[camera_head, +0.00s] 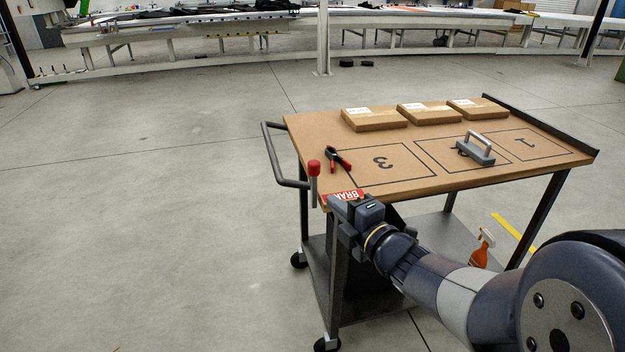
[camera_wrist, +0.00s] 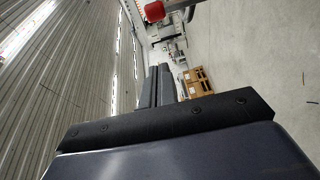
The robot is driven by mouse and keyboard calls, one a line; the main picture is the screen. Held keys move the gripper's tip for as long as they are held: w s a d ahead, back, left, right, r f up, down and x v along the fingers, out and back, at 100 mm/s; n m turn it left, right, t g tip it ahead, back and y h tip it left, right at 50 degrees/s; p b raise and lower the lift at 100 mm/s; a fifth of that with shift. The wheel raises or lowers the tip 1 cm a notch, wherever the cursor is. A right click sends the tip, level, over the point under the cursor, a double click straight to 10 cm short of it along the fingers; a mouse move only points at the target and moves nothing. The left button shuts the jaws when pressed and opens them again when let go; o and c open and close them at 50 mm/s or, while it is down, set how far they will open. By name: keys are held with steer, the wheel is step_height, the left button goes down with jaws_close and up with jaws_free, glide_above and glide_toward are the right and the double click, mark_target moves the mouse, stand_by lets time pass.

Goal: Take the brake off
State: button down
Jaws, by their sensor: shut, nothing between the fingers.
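The brake lever has a red knob (camera_head: 314,167) on a grey stem and stands upright at the cart's near left corner. The red knob also shows at the top of the wrist view (camera_wrist: 154,12). A red label (camera_head: 345,195) reading "BRAK", its end hidden by my arm, is on the cart's edge beside the lever. My gripper (camera_head: 333,203) is just right of and below the knob, by the label, apart from the knob. In the wrist view, its fingers (camera_wrist: 158,86) are together with nothing between them.
The wooden-topped cart (camera_head: 400,172) carries three flat boxes (camera_head: 427,113), a grey handled block (camera_head: 476,149) and a red-black clamp (camera_head: 338,159). A push handle (camera_head: 274,160) juts out left. An orange spray bottle (camera_head: 482,249) stands on the lower shelf. The floor left of the cart is clear.

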mark_target(317, 175)
steer(key=w+d+p+x, duration=0.1)
steer(key=d+x, duration=0.1)
steer(key=x, duration=0.9)
steer(key=shift+w, duration=0.65)
steer(key=shift+p, duration=0.4)
